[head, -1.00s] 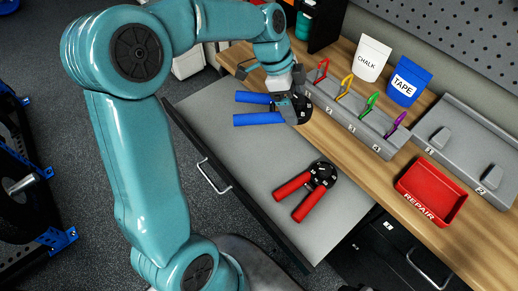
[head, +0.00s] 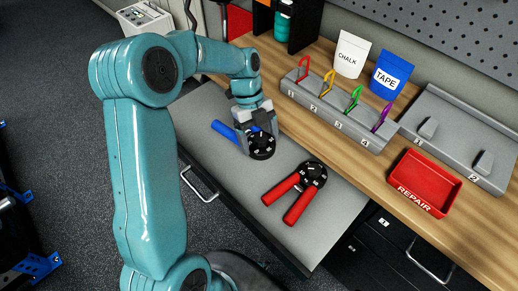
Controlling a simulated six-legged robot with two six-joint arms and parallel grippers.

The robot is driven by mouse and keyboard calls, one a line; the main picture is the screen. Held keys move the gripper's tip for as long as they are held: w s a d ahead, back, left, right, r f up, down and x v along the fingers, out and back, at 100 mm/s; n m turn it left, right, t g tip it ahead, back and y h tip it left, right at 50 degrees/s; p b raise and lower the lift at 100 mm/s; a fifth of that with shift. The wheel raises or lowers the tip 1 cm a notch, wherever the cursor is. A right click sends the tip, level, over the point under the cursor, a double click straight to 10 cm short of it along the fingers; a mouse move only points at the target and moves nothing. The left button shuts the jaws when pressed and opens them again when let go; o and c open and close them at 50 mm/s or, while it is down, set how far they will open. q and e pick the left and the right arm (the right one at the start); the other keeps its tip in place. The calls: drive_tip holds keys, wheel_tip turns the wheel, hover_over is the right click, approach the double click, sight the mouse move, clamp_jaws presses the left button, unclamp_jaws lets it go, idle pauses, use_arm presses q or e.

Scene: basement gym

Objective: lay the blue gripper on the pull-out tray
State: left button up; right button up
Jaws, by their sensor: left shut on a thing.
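The blue gripper (head: 224,131), a hand tool with blue handles and a black dial head, is in my left gripper (head: 250,127). My left gripper is shut on it near the dial head, and its fingers hide part of the tool. The tool is over the left part of the grey pull-out tray (head: 208,159); I cannot tell whether it touches the tray. A similar red-handled tool (head: 292,196) lies on the tray to the right, apart from the blue one. My right gripper is not in view.
On the wooden bench (head: 330,140) stand a numbered rack (head: 335,115) with coloured clips, CHALK (head: 350,54) and TAPE (head: 390,75) pouches, a red REPAIR bin (head: 424,182) and a grey two-slot holder (head: 455,135).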

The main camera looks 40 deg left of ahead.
sight(251, 131)
use_arm(q)
drive_tip(key=shift+f, duration=2.75)
drive_tip(key=shift+f, duration=0.1)
drive_tip(key=o, duration=1)
drive_tip(key=shift+r, duration=0.25)
drive_tip(key=v, duration=1.1)
drive_tip(key=shift+a+r, duration=0.2)
drive_tip(key=shift+r, duration=0.15)
drive_tip(key=shift+w, duration=0.15)
drive_tip(key=shift+f, duration=0.1)
